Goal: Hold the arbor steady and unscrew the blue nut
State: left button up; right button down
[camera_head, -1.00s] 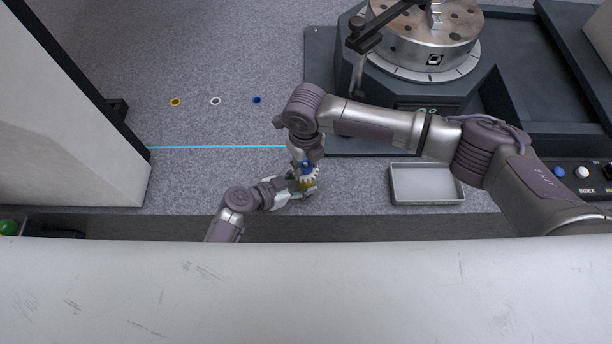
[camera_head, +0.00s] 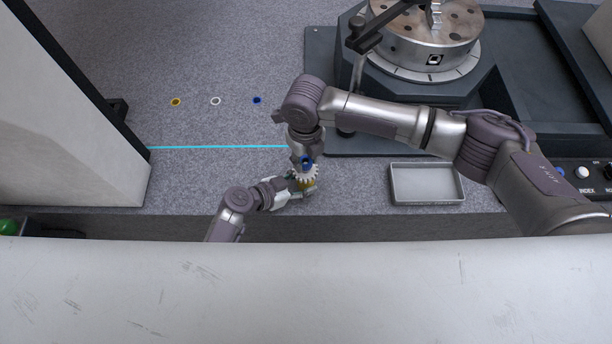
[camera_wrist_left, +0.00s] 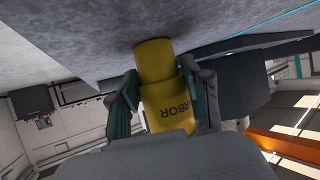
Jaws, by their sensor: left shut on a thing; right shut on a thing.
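The yellow arbor (camera_head: 306,186) stands near the front edge of the granite; in the left wrist view the arbor (camera_wrist_left: 160,95) shows its lettering upside down. My left gripper (camera_head: 296,191) is shut on it from the left, and its fingers (camera_wrist_left: 160,100) lie on both sides of the arbor in the left wrist view. A white toothed gear (camera_head: 308,174) sits on the arbor. The blue nut (camera_head: 306,162) is just above the gear in the picture. My right gripper (camera_head: 305,158) is at the nut from above and shut on it; its fingertips are mostly hidden by its wrist.
A yellow ring (camera_head: 175,101), a white ring (camera_head: 215,101) and a blue ring (camera_head: 256,100) are on the granite at the upper left. An empty grey tray (camera_head: 427,196) lies at the right. A machine with a round table (camera_head: 425,45) stands behind. A cyan line (camera_head: 215,147) crosses the granite.

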jog(key=shift+r, duration=2)
pick_arm(q)
jog(key=o, duration=1.4)
jog(key=shift+c, duration=0.2)
jog(key=v, duration=1.1)
jog(key=shift+s+a, duration=0.15)
jog(key=shift+s+a+r, duration=0.15)
jog(key=shift+a+r, duration=0.05)
